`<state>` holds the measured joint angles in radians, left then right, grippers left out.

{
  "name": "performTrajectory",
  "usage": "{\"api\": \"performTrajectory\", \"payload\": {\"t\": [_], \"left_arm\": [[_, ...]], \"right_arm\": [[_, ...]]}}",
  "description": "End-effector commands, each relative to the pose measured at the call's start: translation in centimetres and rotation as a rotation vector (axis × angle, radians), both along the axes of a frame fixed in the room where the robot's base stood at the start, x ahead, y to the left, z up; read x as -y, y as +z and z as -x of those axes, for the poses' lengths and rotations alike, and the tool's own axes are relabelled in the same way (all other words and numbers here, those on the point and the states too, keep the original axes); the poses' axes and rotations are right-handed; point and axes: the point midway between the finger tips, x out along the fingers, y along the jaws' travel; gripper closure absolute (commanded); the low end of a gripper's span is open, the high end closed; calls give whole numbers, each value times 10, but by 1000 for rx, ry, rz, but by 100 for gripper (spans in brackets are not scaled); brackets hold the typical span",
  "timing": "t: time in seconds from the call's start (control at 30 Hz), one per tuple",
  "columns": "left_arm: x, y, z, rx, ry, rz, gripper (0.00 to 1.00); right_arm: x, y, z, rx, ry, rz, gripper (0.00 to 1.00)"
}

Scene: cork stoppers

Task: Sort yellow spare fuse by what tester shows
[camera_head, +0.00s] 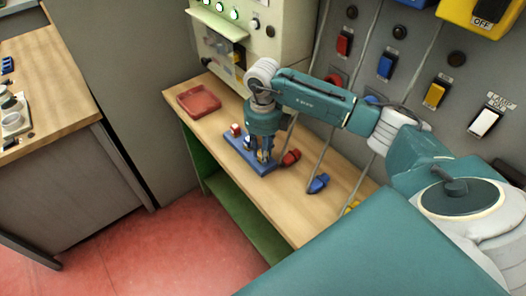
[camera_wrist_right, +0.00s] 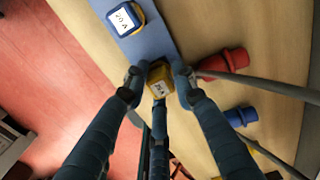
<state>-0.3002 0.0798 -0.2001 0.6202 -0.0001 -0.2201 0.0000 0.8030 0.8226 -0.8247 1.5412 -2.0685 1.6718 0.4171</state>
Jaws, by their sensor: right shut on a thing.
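A yellow fuse (camera_wrist_right: 159,73) with a white label sits between the fingertips of my right gripper (camera_wrist_right: 158,82) in the wrist view. My right gripper (camera_head: 265,157) is shut on it and points down at the near end of a blue rack (camera_head: 233,149) on the bench. I cannot tell whether the fuse still touches the rack. A blue fuse (camera_wrist_right: 124,20) with a white label stands farther along the rack. A cream panel (camera_head: 285,28) with green lights, perhaps the tester, stands behind the bench. My left gripper is not in view.
A red tray (camera_head: 199,101) lies at the bench's far left. A red plug (camera_head: 291,157) and a blue plug (camera_head: 318,183), both with grey cables, lie right of the rack. Red, blue, yellow and white switches line the grey wall. Another wooden counter (camera_head: 45,65) stands at left.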

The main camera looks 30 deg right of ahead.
Motion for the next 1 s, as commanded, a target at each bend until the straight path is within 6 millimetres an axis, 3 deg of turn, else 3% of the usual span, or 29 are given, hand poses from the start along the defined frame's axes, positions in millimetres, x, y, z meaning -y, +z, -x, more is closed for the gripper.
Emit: {"api": "performTrajectory", "payload": {"t": [0.8, 0.83, 0.9, 1.0], "left_arm": [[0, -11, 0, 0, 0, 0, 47], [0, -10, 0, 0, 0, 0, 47], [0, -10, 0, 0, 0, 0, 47], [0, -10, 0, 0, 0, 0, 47]], "right_arm": [[0, -13, 0, 0, 0, 0, 96], [0, -12, 0, 0, 0, 0, 68], [0, -12, 0, 0, 0, 0, 54], [0, -12, 0, 0, 0, 0, 52]]}}
